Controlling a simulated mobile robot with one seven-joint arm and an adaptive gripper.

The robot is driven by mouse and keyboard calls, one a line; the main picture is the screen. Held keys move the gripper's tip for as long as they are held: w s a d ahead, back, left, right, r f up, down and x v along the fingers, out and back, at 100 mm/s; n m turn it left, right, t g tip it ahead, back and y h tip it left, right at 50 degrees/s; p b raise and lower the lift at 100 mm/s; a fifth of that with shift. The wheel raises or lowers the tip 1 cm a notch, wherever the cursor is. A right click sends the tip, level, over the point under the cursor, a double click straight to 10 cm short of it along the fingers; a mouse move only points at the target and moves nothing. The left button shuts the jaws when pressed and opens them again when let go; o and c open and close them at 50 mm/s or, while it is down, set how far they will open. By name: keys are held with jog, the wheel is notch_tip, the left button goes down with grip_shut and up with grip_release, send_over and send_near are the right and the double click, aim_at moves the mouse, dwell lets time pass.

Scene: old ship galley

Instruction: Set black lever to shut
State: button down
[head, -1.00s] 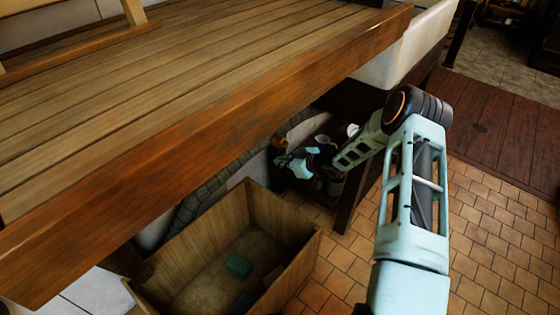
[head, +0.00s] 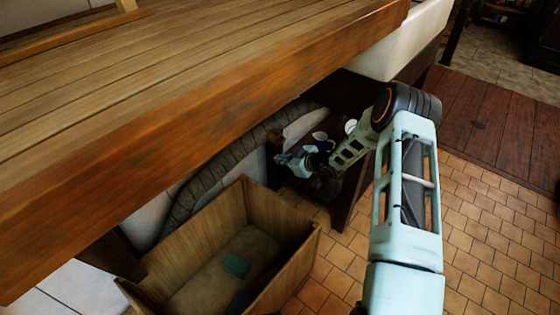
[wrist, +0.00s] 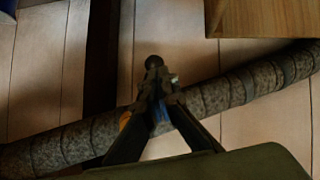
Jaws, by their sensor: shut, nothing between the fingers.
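My gripper (head: 283,160) is under the wooden counter, in front of the low wall with the thick wrapped pipe. In the wrist view its dark fingers (wrist: 160,98) come together and are shut, in front of the pipe. A dark piece with a rounded end (wrist: 153,62) shows just beyond the fingertips. It may be the black lever, but I cannot tell it clearly from the fingertips or whether they touch. Small orange and blue patches show beside the fingers. No lever can be made out for certain in the head view, where the arm and shadow cover that area.
The wooden counter (head: 200,110) overhangs the area. An open wooden crate (head: 215,222) stands below, left of my gripper. The wrapped pipe (head: 190,195) curves along the wall behind it. A dark post (head: 345,200) stands near my forearm. Tiled floor (head: 490,235) is clear at right.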

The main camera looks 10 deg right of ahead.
jog(key=shift+w+d+f+n+t+h+b, duration=0.35)
jog(key=shift+n+t+b, duration=0.2)
jog(key=shift+b, duration=0.45)
dwell(3.0)
